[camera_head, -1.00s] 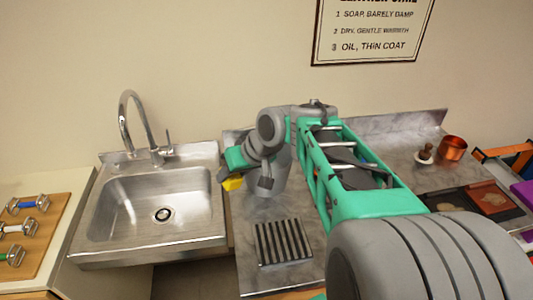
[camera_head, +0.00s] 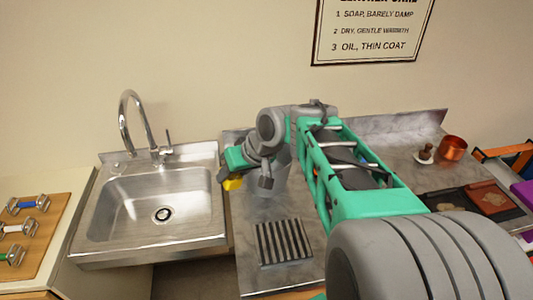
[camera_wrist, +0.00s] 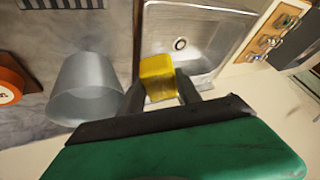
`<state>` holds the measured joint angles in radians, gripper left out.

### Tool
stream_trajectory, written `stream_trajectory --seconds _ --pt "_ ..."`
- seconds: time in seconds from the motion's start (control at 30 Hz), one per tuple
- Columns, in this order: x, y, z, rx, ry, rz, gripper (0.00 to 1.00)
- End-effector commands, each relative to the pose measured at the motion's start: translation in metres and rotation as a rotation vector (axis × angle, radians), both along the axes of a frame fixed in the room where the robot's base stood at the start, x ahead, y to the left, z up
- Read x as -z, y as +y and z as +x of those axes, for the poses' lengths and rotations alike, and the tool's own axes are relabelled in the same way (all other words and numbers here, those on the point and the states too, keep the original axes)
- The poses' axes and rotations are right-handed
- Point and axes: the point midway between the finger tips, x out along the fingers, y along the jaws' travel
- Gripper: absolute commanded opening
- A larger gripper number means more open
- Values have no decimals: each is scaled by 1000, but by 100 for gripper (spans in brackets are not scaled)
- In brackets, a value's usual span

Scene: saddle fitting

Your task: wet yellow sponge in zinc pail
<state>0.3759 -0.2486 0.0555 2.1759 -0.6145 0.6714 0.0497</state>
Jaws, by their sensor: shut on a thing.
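A yellow sponge (camera_wrist: 157,76) is held between the two fingers of my gripper (camera_wrist: 158,92) in the wrist view. My gripper is shut on it. In the head view the sponge (camera_head: 233,184) shows as a small yellow block below my gripper (camera_head: 228,174), at the right rim of the sink. The zinc pail (camera_wrist: 86,90) stands on the metal counter beside my gripper, to the left in the wrist view. Its inside is mostly not visible. In the head view the pail (camera_head: 275,182) is largely hidden behind my wrist. The sponge is outside the pail.
A steel sink (camera_head: 155,205) with a tall faucet (camera_head: 130,120) lies left of my gripper. A slatted rack (camera_head: 284,241) lies on the counter in front. A copper pot (camera_head: 453,148) and a brush (camera_head: 426,153) stand at the right.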

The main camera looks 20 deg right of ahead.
Motion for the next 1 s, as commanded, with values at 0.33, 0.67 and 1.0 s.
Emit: stream_trajectory --seconds 0.33,0.67,1.0 --pt "0 0 0 0 0 0 8" --pt "-30 0 0 1 -2 0 8" --pt "-40 0 0 0 0 0 8"
